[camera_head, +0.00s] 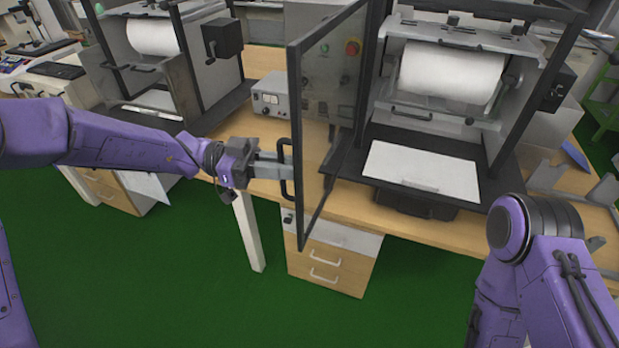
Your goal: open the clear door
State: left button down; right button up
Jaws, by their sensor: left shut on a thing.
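The clear door (328,120) is a see-through panel in a dark frame, in the middle of the head view. It stands swung out from the front of the right-hand machine (440,110), so the machine's opening is uncovered. A dark handle (287,168) sits on the door's left side. My left gripper (280,170) reaches in from the left and is shut on the door handle. My right arm shows at the lower right, but its gripper is not visible.
Inside the machine are a white roll (450,72) and a white sheet (424,171) on a dark base. A similar machine (165,55) stands at the left. A small control box (270,97) stands behind the door. Wooden drawers (330,262) are below. The green floor (190,290) is clear in front.

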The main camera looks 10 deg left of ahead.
pick_arm(q)
jog(key=a, duration=0.1)
jog(key=w+a+m+g, duration=0.1)
jog(key=a, duration=0.1)
jog(key=w+a+g+b, duration=0.1)
jog(key=a, duration=0.1)
jog(key=shift+w+a+r, duration=0.1)
jog(key=shift+w+a, duration=0.1)
pick_arm(e)
jog(key=shift+f, duration=0.75)
pick_arm(q)
jog(key=c, duration=1.3)
grip_release()
jog(key=shift+c, duration=0.2)
